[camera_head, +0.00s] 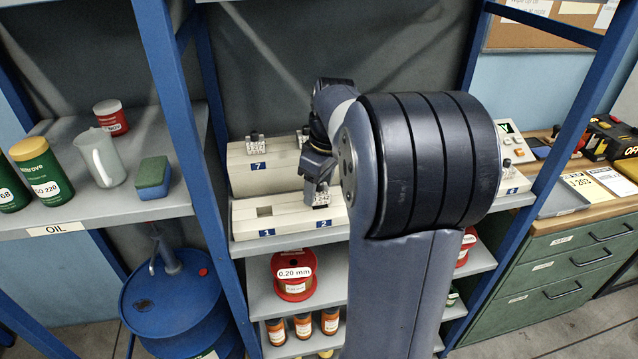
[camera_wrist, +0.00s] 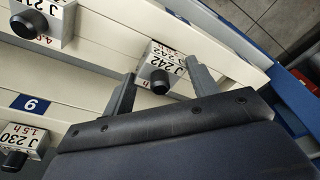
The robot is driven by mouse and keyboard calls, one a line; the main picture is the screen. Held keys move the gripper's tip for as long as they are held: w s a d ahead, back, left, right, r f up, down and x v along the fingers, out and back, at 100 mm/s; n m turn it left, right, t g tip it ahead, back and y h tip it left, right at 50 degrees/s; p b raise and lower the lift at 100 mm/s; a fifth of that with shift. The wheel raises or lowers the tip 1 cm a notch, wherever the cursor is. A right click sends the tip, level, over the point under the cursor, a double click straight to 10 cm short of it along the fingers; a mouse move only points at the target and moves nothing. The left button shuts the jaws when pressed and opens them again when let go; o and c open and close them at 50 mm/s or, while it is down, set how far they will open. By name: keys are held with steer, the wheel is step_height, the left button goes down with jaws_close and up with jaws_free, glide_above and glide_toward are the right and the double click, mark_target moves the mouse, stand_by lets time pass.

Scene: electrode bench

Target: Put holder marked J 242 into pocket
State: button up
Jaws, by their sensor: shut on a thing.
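The holder marked J 242 (camera_wrist: 161,66) is a small pale block with a black round knob, between the two fingers of my gripper (camera_wrist: 160,88) in the wrist view. My gripper is shut on it. In the head view my gripper (camera_head: 318,178) points down at the front pale block (camera_head: 290,220), with the holder (camera_head: 322,199) below it, above the label 2. I cannot tell whether the holder is seated or slightly raised. An empty square pocket (camera_head: 264,211) shows above label 1, left of the holder. My arm hides the middle of the rack.
Other holders stand nearby: one marked J 230 (camera_wrist: 20,140) and one at the upper left (camera_wrist: 42,22) in the wrist view. A rear pale block (camera_head: 270,170) carries label 7. Blue shelf posts (camera_head: 183,110) stand at the left. A red-flanged spool (camera_head: 293,273) sits below.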

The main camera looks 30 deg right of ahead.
steer(key=shift+f+b, duration=0.35)
steer(key=shift+f, duration=0.25)
steer(key=o, duration=1.3)
steer(key=shift+r, duration=0.1)
steer(key=r, duration=0.3)
steer(key=s+r, duration=0.1)
steer(key=r, duration=0.6)
steer(key=shift+s+d+r, duration=0.2)
steer(key=shift+d+r, duration=0.05)
steer(key=shift+d, duration=0.1)
